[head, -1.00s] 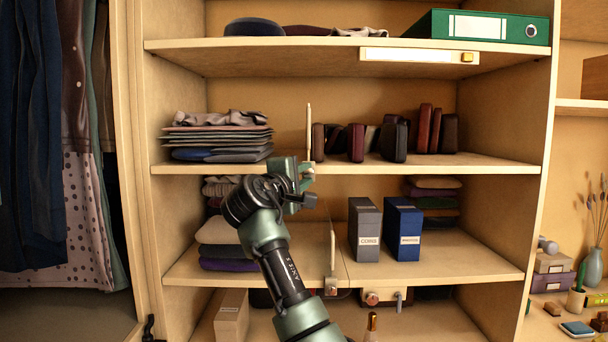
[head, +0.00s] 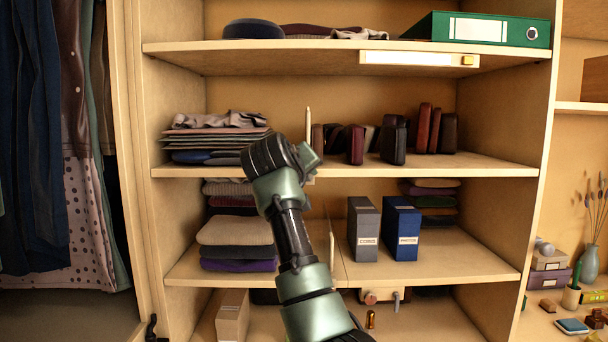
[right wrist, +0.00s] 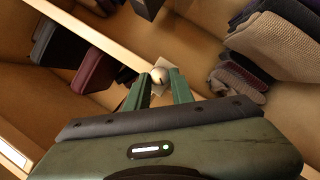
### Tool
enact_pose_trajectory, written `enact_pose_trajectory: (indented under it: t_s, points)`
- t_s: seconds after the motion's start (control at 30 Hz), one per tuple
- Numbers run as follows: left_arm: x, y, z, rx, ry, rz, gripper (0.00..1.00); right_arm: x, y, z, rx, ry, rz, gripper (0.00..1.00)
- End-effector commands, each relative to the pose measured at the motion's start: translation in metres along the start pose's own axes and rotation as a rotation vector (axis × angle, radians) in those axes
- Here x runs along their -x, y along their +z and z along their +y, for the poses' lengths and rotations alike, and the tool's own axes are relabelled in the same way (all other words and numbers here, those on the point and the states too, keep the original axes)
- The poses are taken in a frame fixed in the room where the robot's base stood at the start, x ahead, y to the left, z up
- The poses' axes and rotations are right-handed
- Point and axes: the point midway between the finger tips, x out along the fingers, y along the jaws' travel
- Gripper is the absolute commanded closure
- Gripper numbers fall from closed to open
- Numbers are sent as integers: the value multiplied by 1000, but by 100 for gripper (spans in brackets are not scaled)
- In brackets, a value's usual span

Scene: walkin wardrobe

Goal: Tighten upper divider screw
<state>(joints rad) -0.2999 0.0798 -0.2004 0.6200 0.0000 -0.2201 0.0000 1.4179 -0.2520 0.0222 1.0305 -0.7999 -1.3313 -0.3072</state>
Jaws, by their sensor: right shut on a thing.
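The upper divider (head: 308,128) is a thin pale upright panel on the middle shelf (head: 450,166), seen edge-on in the head view. In the right wrist view its screw shows as a small round, shiny head (right wrist: 159,76) at the shelf's front edge. My right gripper (right wrist: 161,84) has its two green fingers on either side of that screw head, shut on it. In the head view the right gripper (head: 310,160) is at the foot of the divider, with its fingertips hidden behind my wrist. My left gripper is not in view.
Folded clothes (head: 215,137) lie left of the divider and dark wallets or cases (head: 393,140) stand right of it. A lower divider (head: 332,243), a grey box (head: 363,228) and a blue box (head: 401,228) stand on the shelf below. A green binder (head: 480,28) lies above.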

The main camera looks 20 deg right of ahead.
Motion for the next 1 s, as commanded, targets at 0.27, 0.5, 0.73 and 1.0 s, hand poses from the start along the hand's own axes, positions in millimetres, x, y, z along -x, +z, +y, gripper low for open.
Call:
enact_pose_trajectory:
  t_s: [0.27, 0.5, 0.73, 1.0]
  points:
    - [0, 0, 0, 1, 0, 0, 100, -2, 3, 0, -244, -106, -7, 100]
    - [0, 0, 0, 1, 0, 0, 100, -2, 4, 2, -453, -193, -8, 100]
    - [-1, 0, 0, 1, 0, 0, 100, -3, 6, 4, -635, -268, -9, 100]
    - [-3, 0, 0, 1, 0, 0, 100, -3, 7, 4, -790, -332, -11, 100]
